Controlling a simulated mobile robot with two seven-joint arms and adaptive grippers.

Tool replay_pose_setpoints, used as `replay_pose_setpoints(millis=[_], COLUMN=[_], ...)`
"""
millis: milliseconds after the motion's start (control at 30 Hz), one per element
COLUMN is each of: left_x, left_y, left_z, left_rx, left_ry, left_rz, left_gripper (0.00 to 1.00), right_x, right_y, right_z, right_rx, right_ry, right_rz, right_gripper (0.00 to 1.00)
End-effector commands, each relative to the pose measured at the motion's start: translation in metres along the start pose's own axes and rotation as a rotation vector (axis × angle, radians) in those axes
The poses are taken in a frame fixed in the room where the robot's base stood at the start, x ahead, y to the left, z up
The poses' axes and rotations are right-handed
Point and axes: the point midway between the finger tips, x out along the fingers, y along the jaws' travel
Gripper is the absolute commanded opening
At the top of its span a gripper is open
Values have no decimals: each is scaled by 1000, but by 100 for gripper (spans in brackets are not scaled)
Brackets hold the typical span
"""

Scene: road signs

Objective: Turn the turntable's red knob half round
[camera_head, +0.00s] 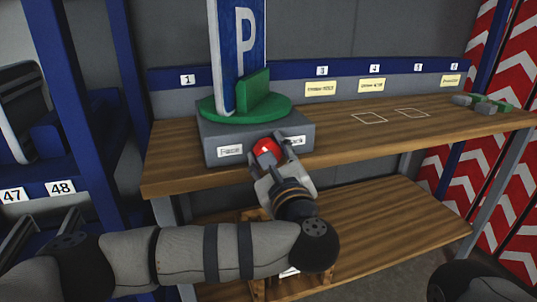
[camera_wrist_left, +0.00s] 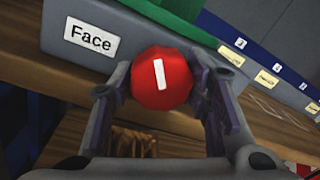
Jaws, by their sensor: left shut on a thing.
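The turntable has a grey base (camera_head: 215,133) on the wooden bench, with a round green plate (camera_head: 210,108) on top. A blue sign (camera_head: 245,40) with a white P stands upright on the plate in a green holder (camera_head: 253,92). The red knob (camera_head: 266,148) is on the base's front, between a "Face" label (camera_head: 230,151) and a partly hidden label. My left gripper (camera_head: 268,160) is shut on the knob. In the left wrist view its fingers flank the red knob (camera_wrist_left: 161,80), whose white mark is tilted slightly from vertical. My right gripper is out of view.
The wooden bench (camera_head: 345,143) is clear right of the turntable, with outlined squares (camera_head: 369,118). Grey and green pieces (camera_head: 482,103) lie at its far right. A lower wooden shelf (camera_head: 390,220) is underneath. Blue posts (camera_head: 75,90) stand at left.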

Motion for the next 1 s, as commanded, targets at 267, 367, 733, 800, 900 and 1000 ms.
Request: replay_pose_setpoints(millis=[267,367,733,800,900,1000], left_x=[0,0,-73,-93,-108,-116], left_y=[0,0,-1,-1,-2,-1], left_z=[0,0,-1,-1,-5,-3], left_rx=[0,0,-1,-1,-3,-3], left_ry=[0,0,5,5,15,9], left_rz=[0,0,-5,-4,-7,-5], left_gripper=[64,64,64,64,64,64], right_x=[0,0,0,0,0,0], right_y=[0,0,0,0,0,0], right_z=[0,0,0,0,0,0], right_rx=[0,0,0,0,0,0], right_ry=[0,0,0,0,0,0], right_rz=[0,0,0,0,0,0], right_gripper=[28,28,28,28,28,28])
